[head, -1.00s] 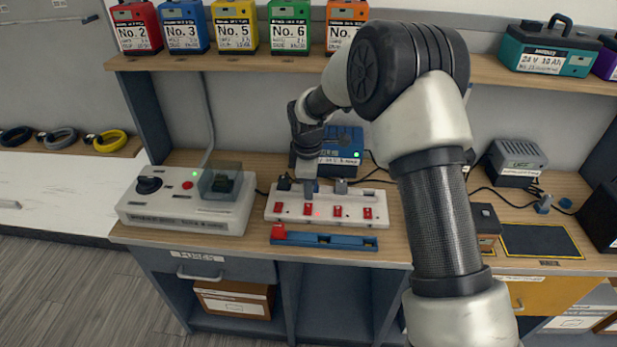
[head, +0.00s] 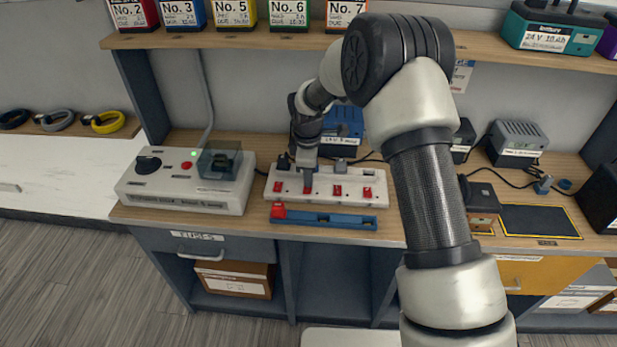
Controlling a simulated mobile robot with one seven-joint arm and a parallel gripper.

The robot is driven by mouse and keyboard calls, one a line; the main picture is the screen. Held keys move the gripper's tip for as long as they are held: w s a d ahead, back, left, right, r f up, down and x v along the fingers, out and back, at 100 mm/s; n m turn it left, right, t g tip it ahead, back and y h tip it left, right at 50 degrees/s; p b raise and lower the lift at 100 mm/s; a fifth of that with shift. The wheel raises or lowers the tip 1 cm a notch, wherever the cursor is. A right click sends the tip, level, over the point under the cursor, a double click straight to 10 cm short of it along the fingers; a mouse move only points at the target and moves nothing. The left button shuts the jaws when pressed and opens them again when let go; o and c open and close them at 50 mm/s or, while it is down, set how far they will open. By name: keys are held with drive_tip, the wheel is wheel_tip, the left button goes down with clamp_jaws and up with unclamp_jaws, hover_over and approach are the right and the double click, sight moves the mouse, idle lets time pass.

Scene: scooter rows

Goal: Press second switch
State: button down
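A white power strip (head: 352,177) with a row of several red switches lies on the wooden bench. The second switch from the left (head: 307,190) is mostly covered by my gripper (head: 308,183). The first (head: 278,187), third (head: 337,190) and fourth (head: 367,192) switches show clearly. My gripper points down, its tip narrow with no gap showing between the fingers, and it looks empty. The tip is at the second switch and seems to touch it. How far the switch is pushed cannot be seen.
A blue rail with a red block (head: 325,220) lies in front of the strip. A white control box (head: 185,190) stands left. A blue charger (head: 343,140) and plugs stand behind. A dark mat (head: 540,221) lies right. Battery packs line the shelf (head: 230,41) above.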

drive_tip(key=shift+s+f, duration=0.2)
drive_tip(key=shift+f, duration=0.05)
drive_tip(key=shift+s, duration=0.85)
wheel_tip(320, 180, up, 14)
drive_tip(key=s+p, duration=0.1)
drive_tip(key=p, duration=0.1)
drive_tip(key=shift+s+r+p, duration=0.15)
drive_tip(key=shift+p, duration=0.2)
